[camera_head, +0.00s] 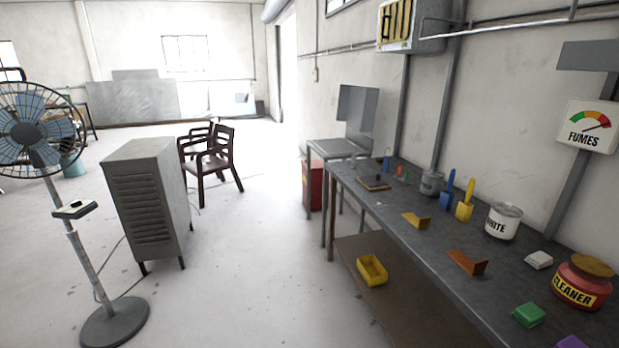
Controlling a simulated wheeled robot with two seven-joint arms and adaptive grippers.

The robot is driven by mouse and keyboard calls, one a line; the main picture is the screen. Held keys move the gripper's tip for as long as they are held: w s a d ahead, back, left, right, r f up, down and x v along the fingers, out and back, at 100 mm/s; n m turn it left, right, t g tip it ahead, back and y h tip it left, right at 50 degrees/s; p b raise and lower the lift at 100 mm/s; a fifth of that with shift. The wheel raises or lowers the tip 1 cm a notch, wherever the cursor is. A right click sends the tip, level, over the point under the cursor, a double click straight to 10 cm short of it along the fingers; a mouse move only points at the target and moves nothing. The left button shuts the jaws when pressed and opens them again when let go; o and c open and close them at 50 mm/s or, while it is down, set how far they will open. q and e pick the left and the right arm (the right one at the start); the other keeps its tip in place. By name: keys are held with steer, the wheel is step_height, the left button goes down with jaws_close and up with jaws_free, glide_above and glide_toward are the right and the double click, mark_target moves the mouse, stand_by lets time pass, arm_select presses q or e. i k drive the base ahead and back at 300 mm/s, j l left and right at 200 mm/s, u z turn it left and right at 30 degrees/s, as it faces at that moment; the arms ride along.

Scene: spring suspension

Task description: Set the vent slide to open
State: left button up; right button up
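A pale wall box (412,27) with dark and yellow upright slots hangs high on the right wall, cut by the top edge of the head view; it looks like the vent. I cannot make out a separate slide handle on it or tell its setting. A FUMES gauge (587,126) with a green-to-red dial hangs on the wall at right, its needle towards the red side. Neither of my grippers is in view.
A long dark workbench (400,232) along the right wall holds a WHITE paint can (502,222), a red CLEANER jar (581,284), brushes and small blocks. A grey cabinet (150,200), standing fan (112,318) and brown chairs (222,157) stand left. The middle floor is clear.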

mark_target(382, 34)
steer(key=i, duration=3.15)
steer(key=u, duration=0.25)
steer(key=i, duration=0.05)
